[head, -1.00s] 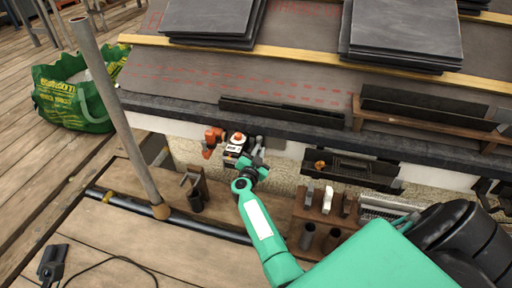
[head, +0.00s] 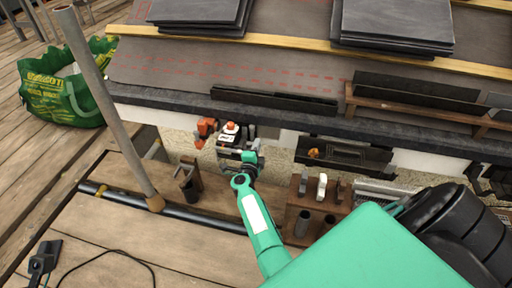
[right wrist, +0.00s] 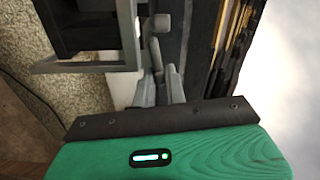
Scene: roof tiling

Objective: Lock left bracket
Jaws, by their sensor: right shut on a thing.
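My right gripper (head: 249,150) is at the wall under the roof edge, at the right side of a small dark unit with a white and orange top (head: 230,133). In the right wrist view its two grey fingers (right wrist: 161,82) are close together on a grey lever (right wrist: 159,26) with a rounded end. The fingers hide the lever's lower part. A grey metal bracket frame (right wrist: 85,66) is just left of the fingers, beside a dark box-like part (right wrist: 80,22). I cannot tell whether the bracket is locked. My left gripper is not in view.
An orange tool (head: 205,130) is just left of the unit. A dark tray (head: 343,153) and a wooden tool rack (head: 300,205) are to the right. A grey pole (head: 108,108) stands at left, near a green bag (head: 62,97). Slate stacks (head: 392,25) lie on the roof.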

